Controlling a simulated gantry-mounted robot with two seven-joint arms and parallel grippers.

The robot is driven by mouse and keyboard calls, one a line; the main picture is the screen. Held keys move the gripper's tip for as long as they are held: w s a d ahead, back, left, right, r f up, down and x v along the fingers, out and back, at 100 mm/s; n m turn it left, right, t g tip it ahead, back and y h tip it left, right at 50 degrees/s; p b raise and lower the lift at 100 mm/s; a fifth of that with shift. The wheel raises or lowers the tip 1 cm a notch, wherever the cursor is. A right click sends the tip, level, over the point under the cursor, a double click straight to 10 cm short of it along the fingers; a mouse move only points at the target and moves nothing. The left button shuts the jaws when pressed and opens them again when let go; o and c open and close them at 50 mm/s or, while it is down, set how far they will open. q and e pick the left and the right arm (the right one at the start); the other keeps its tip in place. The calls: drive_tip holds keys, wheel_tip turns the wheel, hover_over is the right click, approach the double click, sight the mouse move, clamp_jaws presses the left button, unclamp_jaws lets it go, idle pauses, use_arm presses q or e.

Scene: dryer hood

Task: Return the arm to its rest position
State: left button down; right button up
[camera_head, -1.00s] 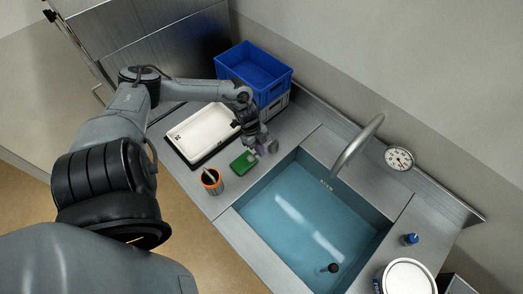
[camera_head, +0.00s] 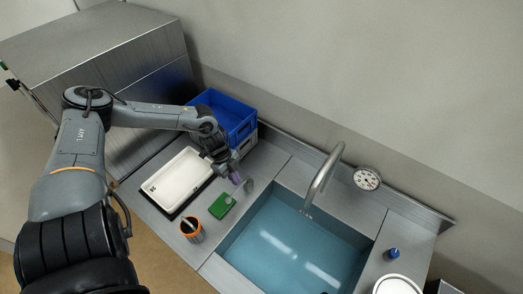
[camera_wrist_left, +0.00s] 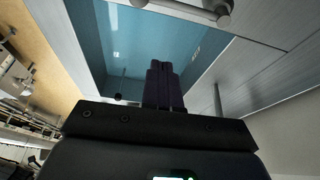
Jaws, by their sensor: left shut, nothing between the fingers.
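My left arm comes in from the left in the head view and bends over the counter. My left gripper (camera_head: 236,179) is shut and empty, above the counter between the white tray and the sink basin. In the left wrist view the gripper fingers (camera_wrist_left: 163,85) are together, with the blue sink behind them. My right arm and gripper are not in view.
The sink basin (camera_head: 295,243) and its curved faucet (camera_head: 323,178) lie to the right. A white tray (camera_head: 176,177), green block (camera_head: 221,206) and orange-rimmed cup (camera_head: 191,227) are close by. A blue crate (camera_head: 233,116) stands behind the arm. A dial gauge (camera_head: 367,179) is at the back right.

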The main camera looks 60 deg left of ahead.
use_arm(q)
drive_tip(key=s+d+f+n+h+p, duration=0.1)
drive_tip(key=s+d+f+h, duration=0.15)
drive_tip(key=d, duration=0.65)
drive_tip(key=s+d+f+h+p, duration=0.1)
drive_tip(key=s+d+f+h, duration=0.15)
drive_tip(key=d, duration=0.65)
drive_tip(key=w+d+r+n+t+p, duration=0.1)
drive_tip(key=d+r+t, duration=0.1)
drive_tip(key=d, duration=0.5)
drive_tip(key=w+d+r+n+t+p, duration=0.1)
drive_tip(key=d+t, duration=0.1)
drive_tip(key=d, duration=0.5)
drive_tip(key=w+d+r+n+t+y+p, duration=0.1)
drive_tip(key=w+d+r+n+t+y, duration=0.15)
drive_tip(key=r, duration=0.25)
drive_tip(key=w+d+r+n+t+y, duration=0.1)
drive_tip(key=w+r+n+y, duration=0.15)
drive_tip(key=r+n, duration=0.2)
drive_tip(key=s+a+r+n+g+y, duration=0.1)
drive_tip(key=s+a+g+y, duration=0.2)
drive_tip(key=s+a+g, duration=0.2)
drive_tip(key=s+a, duration=0.2)
drive_tip(key=s, duration=0.1)
drive_tip(key=shift+r+g+y, duration=0.2)
drive_tip(key=shift+g+y, duration=0.1)
drive_tip(key=shift+g, duration=0.05)
